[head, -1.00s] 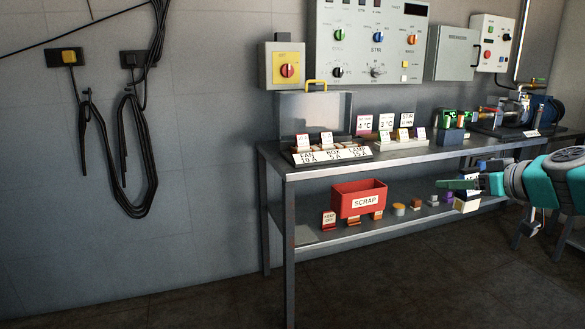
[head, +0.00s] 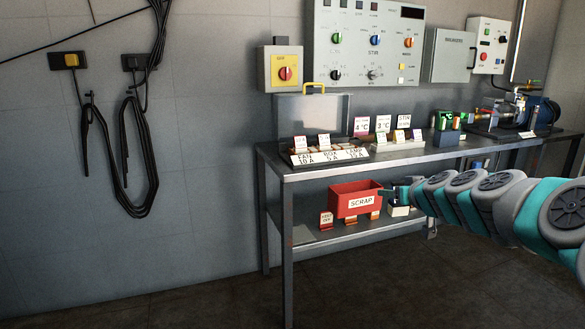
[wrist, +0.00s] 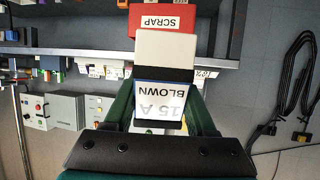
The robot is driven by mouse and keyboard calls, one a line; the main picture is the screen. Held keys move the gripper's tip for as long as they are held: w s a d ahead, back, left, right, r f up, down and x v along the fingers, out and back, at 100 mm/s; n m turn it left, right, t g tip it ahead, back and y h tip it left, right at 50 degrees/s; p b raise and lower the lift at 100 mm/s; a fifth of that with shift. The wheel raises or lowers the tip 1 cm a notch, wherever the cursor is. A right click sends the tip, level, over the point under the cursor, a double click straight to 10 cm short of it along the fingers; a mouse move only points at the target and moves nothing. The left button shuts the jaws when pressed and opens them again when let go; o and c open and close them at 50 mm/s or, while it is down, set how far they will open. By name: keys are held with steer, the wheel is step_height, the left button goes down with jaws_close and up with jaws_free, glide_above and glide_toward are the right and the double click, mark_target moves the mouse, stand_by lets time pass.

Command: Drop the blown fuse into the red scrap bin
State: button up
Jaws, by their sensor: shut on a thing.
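The blown fuse (wrist: 165,95) is a block with a white end, a dark band and a label reading "15 A BLOWN". My gripper (wrist: 164,78) is shut on it, with a finger on each side. In the head view my gripper (head: 394,194) is just right of the red scrap bin, and the fuse (head: 400,211) shows as a pale block below the fingers. The red scrap bin (head: 350,201), labelled "SCRAP", stands on the lower shelf. In the wrist view the bin (wrist: 148,22) lies beyond the fuse, partly hidden by it.
The upper bench top (head: 290,172) overhangs the lower shelf (head: 330,237). Small orange-and-white blocks (head: 326,221) stand before the bin. A fuse rack (head: 330,156), label cards and a pump (head: 538,112) are on the bench. My arm hides the shelf's right part.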

steer(key=w+a+f+m+h, duration=0.1)
steer(key=w+a+f+h, duration=0.1)
steer(key=w+a+f, duration=0.5)
steer(key=a+p, duration=0.1)
steer(key=a, duration=0.3)
steer(key=shift+f+m, duration=0.2)
steer(key=shift+m, duration=0.2)
steer(key=shift+a, duration=0.1)
